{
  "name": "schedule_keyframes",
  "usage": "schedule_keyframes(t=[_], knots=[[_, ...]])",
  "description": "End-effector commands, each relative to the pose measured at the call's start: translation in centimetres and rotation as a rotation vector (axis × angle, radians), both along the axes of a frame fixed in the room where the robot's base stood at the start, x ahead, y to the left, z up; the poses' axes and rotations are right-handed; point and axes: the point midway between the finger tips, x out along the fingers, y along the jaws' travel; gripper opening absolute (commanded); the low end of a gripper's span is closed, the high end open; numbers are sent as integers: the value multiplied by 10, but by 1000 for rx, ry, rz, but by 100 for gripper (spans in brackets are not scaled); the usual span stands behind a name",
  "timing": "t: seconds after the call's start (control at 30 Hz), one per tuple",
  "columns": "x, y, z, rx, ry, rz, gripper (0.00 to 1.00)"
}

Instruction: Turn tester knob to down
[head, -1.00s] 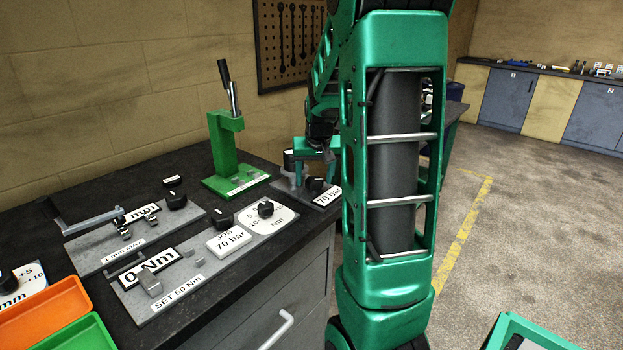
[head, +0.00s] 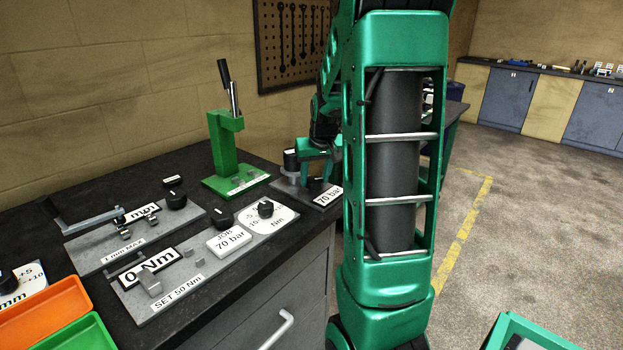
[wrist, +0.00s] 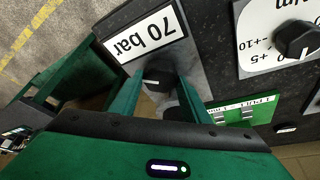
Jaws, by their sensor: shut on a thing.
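The tester is a grey plate with a "70 bar" label (wrist: 146,35) at the far right end of the bench. Its black knob (wrist: 157,78) has a pale pointer mark and sits between my fingertips in the wrist view. My gripper (wrist: 158,84) is shut on this knob, with one green finger on each side. In the head view my gripper (head: 318,174) is low over the tester plate (head: 325,204), and it hides most of the knob. A black-topped cylinder (head: 291,160) stands on the plate, close beside my gripper.
A green lever press (head: 226,155) stands to the left of the tester. A dial panel with a black knob (head: 265,209) and a "0 Nm" fixture lie nearer. Orange (head: 40,315) and green trays sit at the front left. The floor right of the bench is open.

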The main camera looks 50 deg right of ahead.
Motion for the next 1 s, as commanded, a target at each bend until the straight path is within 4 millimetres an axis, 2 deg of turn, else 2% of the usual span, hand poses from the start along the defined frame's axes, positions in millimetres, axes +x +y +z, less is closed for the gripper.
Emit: schedule_keyframes(t=[1.0], knots=[[2,-6,0,0,-2,948,20]])
